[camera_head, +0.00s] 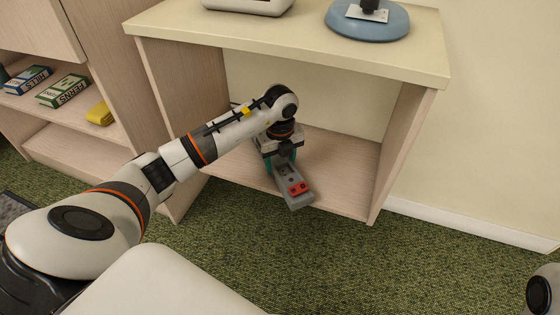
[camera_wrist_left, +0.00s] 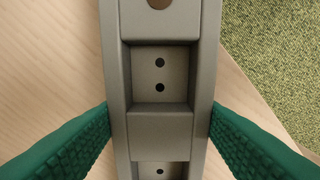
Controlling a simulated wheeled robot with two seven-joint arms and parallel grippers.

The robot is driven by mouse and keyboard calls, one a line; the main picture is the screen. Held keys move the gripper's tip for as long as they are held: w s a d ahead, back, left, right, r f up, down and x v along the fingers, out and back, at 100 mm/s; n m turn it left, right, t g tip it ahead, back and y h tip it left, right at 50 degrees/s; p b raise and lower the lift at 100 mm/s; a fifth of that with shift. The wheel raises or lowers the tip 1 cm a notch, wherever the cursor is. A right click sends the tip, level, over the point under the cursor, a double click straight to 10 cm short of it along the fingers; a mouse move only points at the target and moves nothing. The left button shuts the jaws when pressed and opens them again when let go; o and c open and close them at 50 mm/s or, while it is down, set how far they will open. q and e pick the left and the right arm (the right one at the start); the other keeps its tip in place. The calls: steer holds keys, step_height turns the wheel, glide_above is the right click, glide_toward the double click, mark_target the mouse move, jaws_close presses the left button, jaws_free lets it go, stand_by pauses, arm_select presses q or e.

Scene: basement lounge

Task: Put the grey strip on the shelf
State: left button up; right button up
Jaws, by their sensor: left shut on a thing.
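The grey strip (camera_head: 295,201) is long and has a red part near its front end. My left gripper (camera_head: 281,166) is shut on it, with the strip's near end sticking out past the front edge of the shelf (camera_head: 342,178). In the left wrist view the strip (camera_wrist_left: 160,122) runs between the two green fingers of my left gripper (camera_wrist_left: 160,108), which meet its sides. It has square recesses with dark holes. The pale wood shelf (camera_wrist_left: 45,60) lies below it. I cannot tell whether the strip touches the shelf. My right gripper is out of view.
The unit's top board (camera_head: 300,36) hangs above the shelf and carries a blue round base (camera_head: 368,24) and a white device (camera_head: 247,5). Side panels (camera_head: 402,150) bound the bay. A bookcase at left holds boxes (camera_head: 62,90) and a yellow item (camera_head: 99,114). The shelf's right part is bare.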

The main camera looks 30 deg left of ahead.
arm_select(q)
steer(key=o, duration=1.3)
steer(key=shift+f, duration=0.15)
